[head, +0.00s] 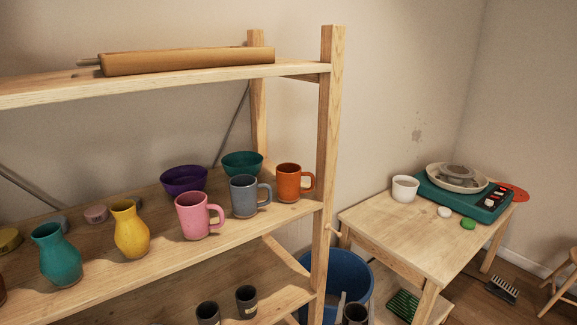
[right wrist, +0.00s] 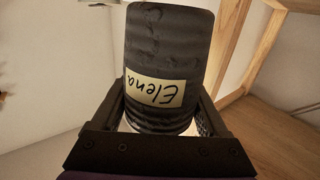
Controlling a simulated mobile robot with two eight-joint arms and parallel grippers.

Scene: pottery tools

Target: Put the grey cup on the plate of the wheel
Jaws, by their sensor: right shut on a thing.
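My right gripper (right wrist: 160,125) is shut on a dark grey ribbed cup (right wrist: 168,50) with a pale label reading "Elena", upside down in the right wrist view. In the head view a dark cup of the same kind (head: 355,314) shows at the bottom edge, in front of the blue bucket; it appears to be the held one, with the gripper hardly visible. The pottery wheel (head: 432,190) is a green box on the wooden table at the right. Its grey plate (head: 458,171) sits inside a pale basin and looks empty. My left gripper is not in view.
The shelf (head: 328,150) holds mugs, including a blue-grey one (head: 244,197), vases and bowls; two dark cups (head: 246,300) stand lower down. A white pot (head: 405,188) and small lumps are beside the wheel. The table's front (head: 400,240) is clear. A blue bucket (head: 350,272) stands between.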

